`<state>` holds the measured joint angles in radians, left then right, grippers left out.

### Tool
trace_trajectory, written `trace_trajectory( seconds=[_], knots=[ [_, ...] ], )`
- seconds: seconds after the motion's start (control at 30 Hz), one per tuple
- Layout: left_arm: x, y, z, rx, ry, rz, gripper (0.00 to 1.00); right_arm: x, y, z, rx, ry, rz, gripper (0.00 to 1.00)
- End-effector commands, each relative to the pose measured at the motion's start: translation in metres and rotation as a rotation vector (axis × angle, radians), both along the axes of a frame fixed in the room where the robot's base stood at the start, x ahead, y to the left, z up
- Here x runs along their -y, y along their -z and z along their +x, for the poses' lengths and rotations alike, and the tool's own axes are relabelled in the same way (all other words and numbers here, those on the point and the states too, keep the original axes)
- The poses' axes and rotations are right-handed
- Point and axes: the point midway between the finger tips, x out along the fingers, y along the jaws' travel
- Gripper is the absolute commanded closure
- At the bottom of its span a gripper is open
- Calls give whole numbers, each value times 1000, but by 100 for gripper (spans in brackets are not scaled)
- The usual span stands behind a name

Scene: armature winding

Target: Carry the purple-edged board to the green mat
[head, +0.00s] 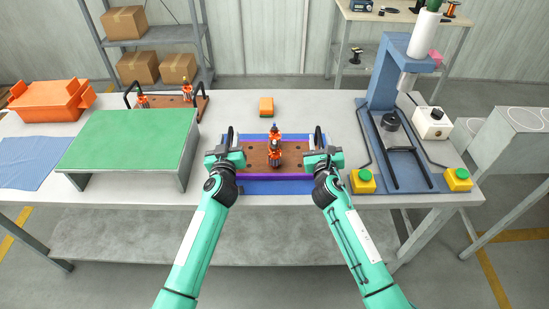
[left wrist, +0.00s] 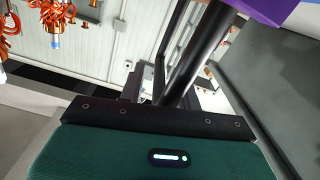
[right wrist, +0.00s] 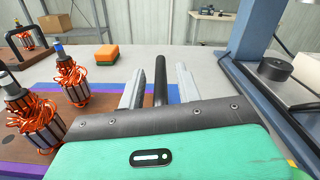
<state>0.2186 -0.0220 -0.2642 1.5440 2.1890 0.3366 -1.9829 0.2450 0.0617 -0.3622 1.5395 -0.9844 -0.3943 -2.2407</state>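The purple-edged board (head: 235,159) is brown, has a black handle at each end, and lies over a blue mat (head: 265,187) at the table's front middle. Two copper-wound armatures stand on it; they also show in the right wrist view (right wrist: 72,78). My left gripper (head: 229,156) is at the left handle (left wrist: 203,45); whether its fingers touch it is unclear. My right gripper (right wrist: 160,88) is open, with a grey finger on each side of the right handle (right wrist: 160,78) and gaps visible. The green mat (head: 130,138) covers a raised stand left of the board and is bare.
A second board (head: 172,106) with armatures stands behind the green mat. An orange block (head: 266,107) lies behind the purple-edged board. A blue press (head: 385,90) and yellow button boxes (head: 362,181) stand right. An orange bin (head: 50,99) and blue cloth (head: 30,162) are far left.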

Motion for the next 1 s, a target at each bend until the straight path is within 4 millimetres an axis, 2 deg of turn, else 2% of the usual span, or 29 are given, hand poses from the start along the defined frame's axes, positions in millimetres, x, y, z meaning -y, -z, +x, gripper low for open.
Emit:
trace_trajectory(
  seconds=[0.03,0.13,0.17,0.67,1.0],
  knots=[
    [0,0,0,0,0,0,77,0,0,0,0,0,0,76],
    [0,0,0,0,0,0,97,0,0,0,0,0,0,96],
    [0,0,0,0,0,0,100,0,0,0,0,0,0,100],
    [0,-4,0,3,0,-1,100,-1,-4,0,3,-2,-1,100],
    [0,-23,0,4,-1,-2,100,-1,-22,0,3,-3,-1,100]
  ],
)
